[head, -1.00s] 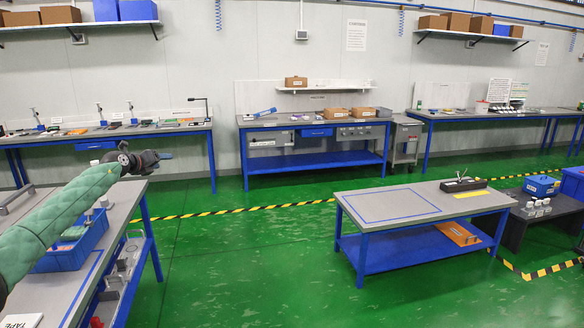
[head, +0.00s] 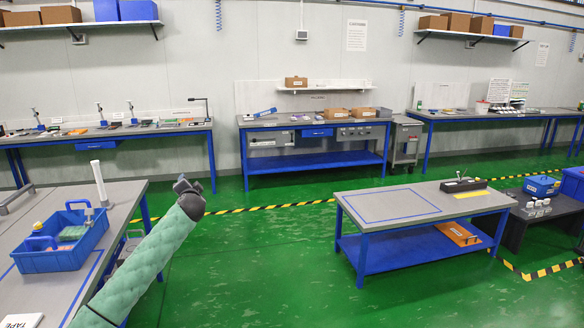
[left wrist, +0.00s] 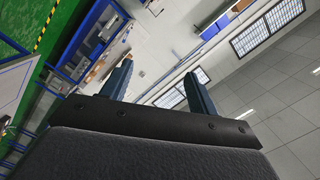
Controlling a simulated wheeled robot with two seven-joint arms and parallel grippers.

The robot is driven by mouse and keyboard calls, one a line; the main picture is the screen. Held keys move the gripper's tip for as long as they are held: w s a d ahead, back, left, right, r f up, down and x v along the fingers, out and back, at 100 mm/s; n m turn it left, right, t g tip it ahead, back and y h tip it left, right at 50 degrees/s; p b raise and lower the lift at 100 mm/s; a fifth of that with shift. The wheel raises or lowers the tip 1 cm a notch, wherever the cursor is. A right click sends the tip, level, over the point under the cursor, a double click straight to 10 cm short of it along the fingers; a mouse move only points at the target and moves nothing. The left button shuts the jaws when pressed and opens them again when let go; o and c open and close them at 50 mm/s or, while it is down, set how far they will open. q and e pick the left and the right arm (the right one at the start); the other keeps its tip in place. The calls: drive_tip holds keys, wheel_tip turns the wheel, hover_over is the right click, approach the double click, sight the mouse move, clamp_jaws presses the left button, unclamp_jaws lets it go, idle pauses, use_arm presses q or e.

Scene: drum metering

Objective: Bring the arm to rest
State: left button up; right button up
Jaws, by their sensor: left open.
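My left arm, in a green padded sleeve, rises from the bottom left of the head view. My left gripper (head: 184,184) is at its upper end, small and seen nearly end-on, over the green floor just right of the left table. In the left wrist view my left gripper (left wrist: 158,80) has its two dark fingers wide apart with nothing between them. That camera looks out over the room, tilted, with windows and a tiled surface in sight. My right gripper does not show in either view.
The left table (head: 118,212) holds a blue tote (head: 62,258) and a white upright cylinder (head: 99,184). A blue-framed table (head: 390,206) stands at right. Benches line the back wall (head: 270,60). Green floor (head: 250,270) lies open between the tables.

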use_arm(q)
drive_tip(key=s+d+f+n+g+h, duration=0.1)
drive_tip(key=s+d+f+g+h, duration=0.3)
drive_tip(key=s+f, duration=0.75)
drive_tip(key=s+d+f+n+g, duration=0.1)
drive_tip(key=s+d+f, duration=0.5)
drive_tip(key=f, duration=1)
drive_tip(key=s+d+f+n+g+h, duration=0.1)
drive_tip(key=s+d+f+n+g, duration=0.2)
drive_tip(key=s+f, duration=0.9)
drive_tip(key=s+d+f+g, duration=0.2)
drive_tip(key=s+f, duration=1.1)
drive_tip(key=s, duration=0.3)
drive_tip(key=s+d+f+g+h, duration=0.1)
drive_tip(key=s+d+f+g, duration=0.2)
drive_tip(key=s+f, duration=1)
drive_tip(key=s, duration=0.3)
drive_tip(key=shift+s+f, duration=0.15)
drive_tip(key=shift+f, duration=0.2)
drive_tip(key=s+f, duration=0.1)
drive_tip(key=s, duration=0.3)
drive_tip(key=s+f+g, duration=0.1)
drive_tip(key=s+f, duration=0.1)
drive_tip(key=s, duration=0.2)
drive_tip(key=s+f+g, duration=0.1)
drive_tip(key=s, duration=0.3)
drive_tip(key=shift+s+d+f, duration=0.2)
drive_tip(key=shift+s+d, duration=0.05)
drive_tip(key=shift+d, duration=0.15)
drive_tip(key=shift+c, duration=0.4)
